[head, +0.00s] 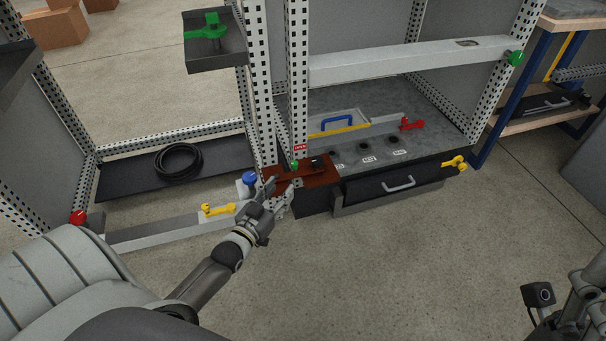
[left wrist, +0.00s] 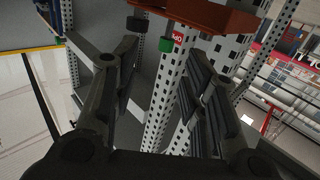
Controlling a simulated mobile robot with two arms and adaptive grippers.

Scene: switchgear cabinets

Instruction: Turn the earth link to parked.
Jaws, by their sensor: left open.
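A red-brown plate (head: 322,180) sits at the cabinet's corner post, with a small green knob (head: 294,165) and a black knob (head: 318,162) on it. A red label (head: 300,147) reading "OPEN" is on the post just behind. I cannot tell the earth link's exact outline. My left gripper (head: 270,184) is at the plate's left end, open and empty. In the left wrist view the green knob (left wrist: 166,45), black knob (left wrist: 137,22) and plate (left wrist: 205,14) lie beyond the spread fingers (left wrist: 160,95), apart from them. Parts of my right arm show at the lower right; its fingers are unclear.
Perforated posts (head: 298,80) stand close to the left gripper. A drawer (head: 398,185) is to the right. The floor in front is clear.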

